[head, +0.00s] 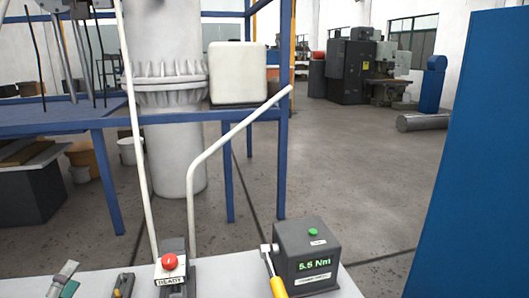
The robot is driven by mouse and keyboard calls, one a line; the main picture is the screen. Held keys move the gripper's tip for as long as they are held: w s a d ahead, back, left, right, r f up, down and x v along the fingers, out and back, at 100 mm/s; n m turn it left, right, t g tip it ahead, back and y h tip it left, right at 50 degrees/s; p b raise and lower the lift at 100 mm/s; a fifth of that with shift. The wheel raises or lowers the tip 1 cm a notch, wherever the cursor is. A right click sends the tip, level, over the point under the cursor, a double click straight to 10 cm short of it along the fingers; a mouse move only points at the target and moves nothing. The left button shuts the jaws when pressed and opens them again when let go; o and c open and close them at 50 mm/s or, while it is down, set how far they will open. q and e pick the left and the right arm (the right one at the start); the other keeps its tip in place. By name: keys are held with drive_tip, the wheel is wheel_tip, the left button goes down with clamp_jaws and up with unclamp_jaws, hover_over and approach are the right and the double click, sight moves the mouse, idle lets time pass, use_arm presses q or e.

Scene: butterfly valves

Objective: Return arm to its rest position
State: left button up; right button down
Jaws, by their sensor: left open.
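My left gripper is open. Its outline does not stand out clearly, so I cannot tell exactly where its fingertips are; I see nothing held. My right gripper does not show. On the pale bench, a grey and green part (66,277) lies at the lower left, cut by the bottom edge. A small dark part with yellow (123,285) is to its right. A red button (169,261) sits above a "READY" label. A dark torque box (302,246) reads 5.5 Nm, with a yellow-handled tool (276,284) at its left side.
A bent white tube (215,146) and a straight pole rise near the button. Behind stand a flanged grey column (165,100), a blue frame (284,160) and a white box (238,73). A blue panel (475,160) blocks the right. Floor between is clear.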

use_arm(q)
drive_tip(key=s+d+f+n+g+y, duration=0.2)
drive_tip(key=s+d+f+n+g, duration=0.25)
drive_tip(key=f+n, duration=0.35)
drive_tip(key=s+d+f+n+g+y, duration=0.2)
drive_tip(key=s+d+f+n+g, duration=0.2)
drive_tip(key=s+f+n, duration=0.3)
drive_tip(key=s+d+f+n+g+h, duration=0.2)
drive_tip(key=s+d+f+n+g, duration=0.15)
drive_tip(key=s+d, duration=0.35)
drive_tip(key=s+d+f+n+g+h, duration=0.2)
drive_tip(key=s+d+f+n+g, duration=0.15)
drive_tip(key=s+d, duration=0.4)
wheel_tip(320, 180, down, 39)
drive_tip(key=s+a+m+g+b, duration=0.1)
drive_tip(key=s+g+b, duration=0.1)
drive_tip(key=b, duration=0.9)
drive_tip(key=s+a+f+b, duration=0.1)
drive_tip(key=s+f+b, duration=0.3)
drive_tip(key=s+f, duration=0.4)
drive_tip(key=s+a+f+g+b, duration=0.1)
drive_tip(key=s+f+b, duration=0.3)
drive_tip(key=s+f, duration=0.4)
wheel_tip(320, 180, down, 6)
drive_tip(key=shift+a+r+y, duration=0.1)
drive_tip(key=shift+a+y, duration=0.2)
drive_tip(key=shift+a, duration=0.25)
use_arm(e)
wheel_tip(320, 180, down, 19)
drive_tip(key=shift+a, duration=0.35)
